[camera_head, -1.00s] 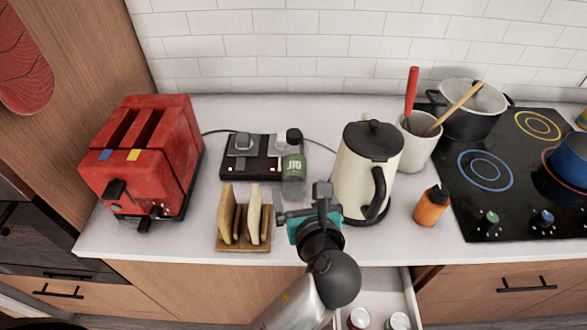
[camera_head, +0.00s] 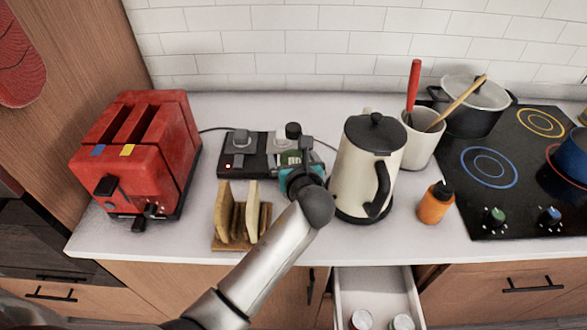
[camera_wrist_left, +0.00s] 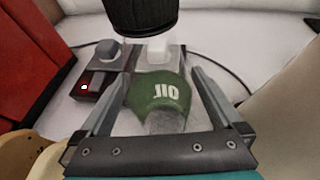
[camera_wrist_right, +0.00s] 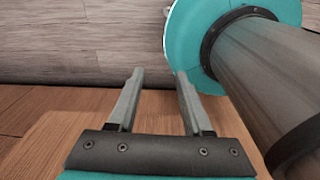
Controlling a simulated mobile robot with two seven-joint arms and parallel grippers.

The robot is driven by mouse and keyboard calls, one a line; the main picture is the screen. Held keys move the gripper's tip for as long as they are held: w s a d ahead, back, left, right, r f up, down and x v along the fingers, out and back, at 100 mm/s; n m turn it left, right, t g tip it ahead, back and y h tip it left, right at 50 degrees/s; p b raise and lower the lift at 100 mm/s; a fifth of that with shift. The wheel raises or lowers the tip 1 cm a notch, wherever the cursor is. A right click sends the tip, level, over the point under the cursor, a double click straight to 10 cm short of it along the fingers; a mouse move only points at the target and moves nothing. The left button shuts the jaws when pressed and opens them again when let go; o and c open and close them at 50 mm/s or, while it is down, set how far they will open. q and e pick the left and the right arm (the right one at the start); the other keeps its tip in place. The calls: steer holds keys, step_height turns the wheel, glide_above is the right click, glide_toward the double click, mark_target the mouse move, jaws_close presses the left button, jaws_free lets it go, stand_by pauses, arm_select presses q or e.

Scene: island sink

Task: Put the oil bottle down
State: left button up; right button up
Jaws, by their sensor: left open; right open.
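The oil bottle (camera_head: 293,131), with a black cap and green label, stands on the counter between the toast rack and the kettle. In the left wrist view the oil bottle (camera_wrist_left: 158,95) is upright between the two fingers. My left gripper (camera_wrist_left: 162,80) is open around it, with a finger on either side; in the head view my left gripper (camera_head: 297,160) partly hides the bottle. My right gripper (camera_wrist_right: 160,74) is open and empty, low over a wooden surface in the right wrist view; it is not in the head view.
A cream kettle (camera_head: 364,165) stands close right of the left gripper. A toast rack (camera_head: 240,238) is in front left, a red toaster (camera_head: 150,165) farther left. A black device (camera_head: 240,158) sits behind. A drawer (camera_head: 345,290) is open below the counter. An orange bottle (camera_head: 434,206) stands right.

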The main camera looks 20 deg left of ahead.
arm_select(q)
steer(key=shift+w+a+f, duration=0.1)
steer(key=shift+w, duration=0.1)
steer(key=shift+c, duration=0.4)
jaws_close()
stand_by(0.3)
